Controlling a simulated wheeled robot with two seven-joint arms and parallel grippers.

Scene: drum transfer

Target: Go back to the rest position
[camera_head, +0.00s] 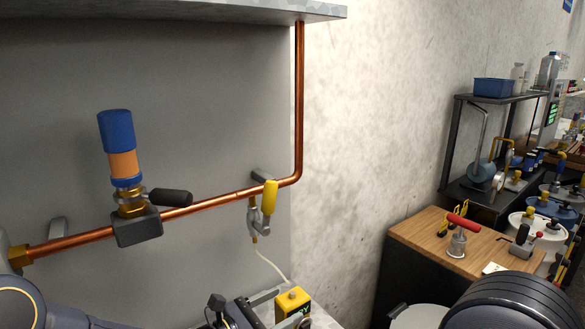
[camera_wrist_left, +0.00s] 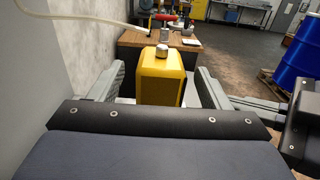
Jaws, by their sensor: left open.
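My left gripper (camera_head: 268,305) is at the bottom of the head view, close to a yellow box (camera_head: 293,303) with a round knob on top. In the left wrist view my left gripper (camera_wrist_left: 157,88) is open, with one grey finger on each side. The yellow box (camera_wrist_left: 162,76) shows between the fingers, with a gap on both sides. I cannot tell how deep it sits between them. My right gripper is not in view.
A copper pipe (camera_head: 212,204) runs along the grey panel, with a blue and orange cylinder (camera_head: 122,150) and a yellow-handled valve (camera_head: 269,197). A pale hose (camera_head: 272,263) hangs below the valve. A wooden-topped bench (camera_head: 425,232) stands right. A blue drum (camera_wrist_left: 298,62) stands right in the wrist view.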

